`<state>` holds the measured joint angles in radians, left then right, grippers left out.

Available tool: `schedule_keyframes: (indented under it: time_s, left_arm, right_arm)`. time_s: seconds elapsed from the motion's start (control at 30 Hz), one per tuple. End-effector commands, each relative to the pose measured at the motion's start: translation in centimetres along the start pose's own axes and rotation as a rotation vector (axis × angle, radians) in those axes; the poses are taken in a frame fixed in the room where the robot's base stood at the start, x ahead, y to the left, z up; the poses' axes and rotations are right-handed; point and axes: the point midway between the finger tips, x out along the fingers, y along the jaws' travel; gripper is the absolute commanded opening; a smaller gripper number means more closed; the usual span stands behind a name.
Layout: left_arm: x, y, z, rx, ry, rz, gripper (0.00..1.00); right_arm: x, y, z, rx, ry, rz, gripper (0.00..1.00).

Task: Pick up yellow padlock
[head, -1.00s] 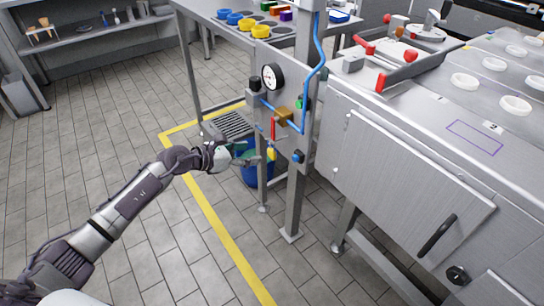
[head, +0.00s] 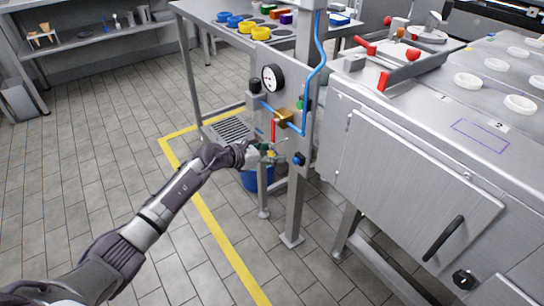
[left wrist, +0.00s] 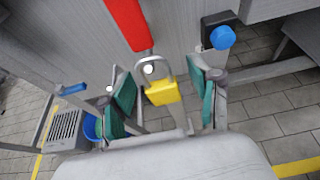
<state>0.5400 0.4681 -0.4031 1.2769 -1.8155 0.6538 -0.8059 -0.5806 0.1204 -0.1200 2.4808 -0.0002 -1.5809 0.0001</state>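The yellow padlock (left wrist: 163,93) hangs upright by its grey shackle just below the lower end of a red handle (left wrist: 127,22), in the left wrist view. My left gripper (left wrist: 160,97) is open, with one green fingertip pad on each side of the padlock. Gaps show between the pads and the padlock's body. In the head view my left gripper (head: 267,153) is at the lower part of the valve panel, and mostly hides the padlock. The red handle (head: 274,131) shows just above it. My right gripper is not in view.
The grey panel (head: 267,53) carries a gauge (head: 272,77), a blue hose (head: 318,50) and a blue knob (head: 298,159) close to the right of the gripper. A blue bin (head: 257,180) stands below. A steel cabinet (head: 410,180) is at the right; the left floor is clear.

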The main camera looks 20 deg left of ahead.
Motion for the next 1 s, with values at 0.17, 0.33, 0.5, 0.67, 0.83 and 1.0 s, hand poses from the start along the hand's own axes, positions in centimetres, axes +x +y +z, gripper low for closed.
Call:
schedule_keyframes:
  time_s: [0.17,0.33,0.5,0.67,0.83,1.0]
  left_arm:
    - [0.0,0.0,0.0,0.0,0.0,0.0,0.34]
    - [0.0,0.0,0.0,-0.001,0.0,0.0,0.06]
    - [0.0,0.0,0.0,-0.001,-0.001,0.0,0.0]
    - [-0.1,0.1,0.0,0.0,0.0,0.001,0.0]
    - [-0.7,1.0,-0.2,0.0,0.0,0.004,0.0]
    - [-1.3,1.7,-0.5,0.001,0.001,0.004,0.0]
  right_arm:
    - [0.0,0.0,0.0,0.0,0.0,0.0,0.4]
    - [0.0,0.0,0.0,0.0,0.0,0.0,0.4]
    - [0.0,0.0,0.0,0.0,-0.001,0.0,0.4]
    - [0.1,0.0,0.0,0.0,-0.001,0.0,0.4]
    - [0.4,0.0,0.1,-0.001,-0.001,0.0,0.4]
    - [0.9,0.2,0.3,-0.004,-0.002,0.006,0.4]
